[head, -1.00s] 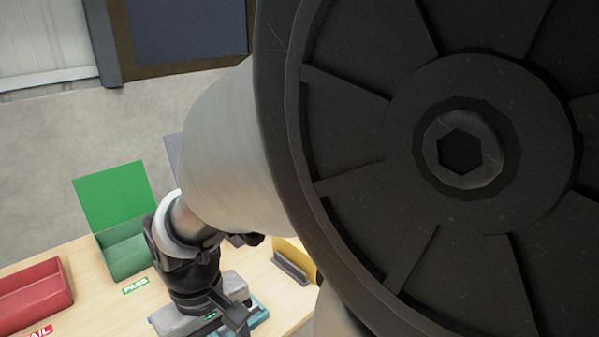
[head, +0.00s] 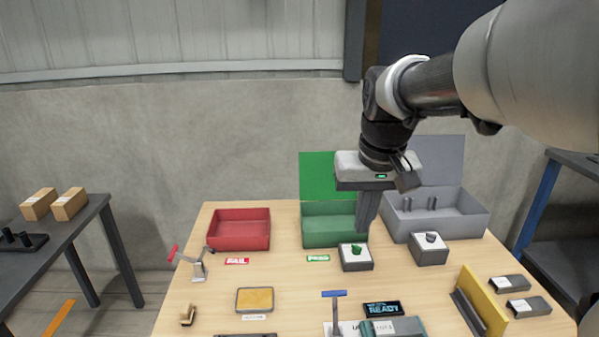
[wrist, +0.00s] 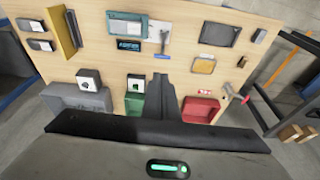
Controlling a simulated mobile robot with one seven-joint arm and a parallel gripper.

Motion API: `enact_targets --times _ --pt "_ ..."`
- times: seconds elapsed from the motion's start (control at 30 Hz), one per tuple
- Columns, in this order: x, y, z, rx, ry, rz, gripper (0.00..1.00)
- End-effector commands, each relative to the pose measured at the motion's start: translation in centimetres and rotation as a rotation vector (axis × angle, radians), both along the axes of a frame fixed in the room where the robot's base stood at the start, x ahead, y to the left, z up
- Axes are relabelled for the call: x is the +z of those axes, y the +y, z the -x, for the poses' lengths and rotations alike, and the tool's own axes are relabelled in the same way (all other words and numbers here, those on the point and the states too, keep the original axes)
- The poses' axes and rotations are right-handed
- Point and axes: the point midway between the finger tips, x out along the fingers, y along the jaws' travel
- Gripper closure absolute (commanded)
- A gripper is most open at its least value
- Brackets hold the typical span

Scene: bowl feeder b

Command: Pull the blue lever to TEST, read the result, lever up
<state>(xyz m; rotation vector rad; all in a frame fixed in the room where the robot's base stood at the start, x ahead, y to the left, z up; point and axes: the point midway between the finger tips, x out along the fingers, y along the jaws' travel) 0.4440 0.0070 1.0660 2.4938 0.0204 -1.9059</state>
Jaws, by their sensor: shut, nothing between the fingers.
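The blue lever (head: 334,294) has a blue crossbar on a grey upright stem. It stands near the front of the wooden table; in the wrist view its blue bar (wrist: 161,56) shows beyond the fingers. Beside it, a small dark display (head: 384,309) reads READY. A teal-edged unit (head: 418,324) with a white label sits just in front of the display, cut off by the picture edge. My gripper (head: 366,228) is shut and empty, pointing down above the table's back, well behind the lever. It also shows in the wrist view (wrist: 166,80).
A red bin (head: 239,232) marked FAIL and a green bin (head: 328,231) marked PASS stand at the back, with a grey bin (head: 455,222) to the right. A red-handled crank (head: 194,262) stands at left. A yellow upright plate (head: 483,297) stands at right.

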Motion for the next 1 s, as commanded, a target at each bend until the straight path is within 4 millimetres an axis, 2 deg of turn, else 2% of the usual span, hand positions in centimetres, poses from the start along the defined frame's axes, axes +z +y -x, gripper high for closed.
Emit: enact_targets --times 0.03,0.27,0.5,0.7,0.8,0.9,1.0 --pt "-0.9 0.1 -2.0 0.001 0.028 0.000 1.00" --pt "-5.7 0.6 -9.5 0.007 0.126 0.002 1.00" --pt "-13.4 1.2 -15.9 0.014 0.228 0.006 1.00" --pt "-20.2 1.6 -19.0 0.020 0.299 0.011 1.00" --pt "-22.6 1.7 -19.7 0.021 0.323 0.012 1.00" --pt "-24.2 1.8 -20.2 0.022 0.337 0.013 1.00" --pt "-24.8 1.9 -20.3 0.023 0.343 0.013 1.00"
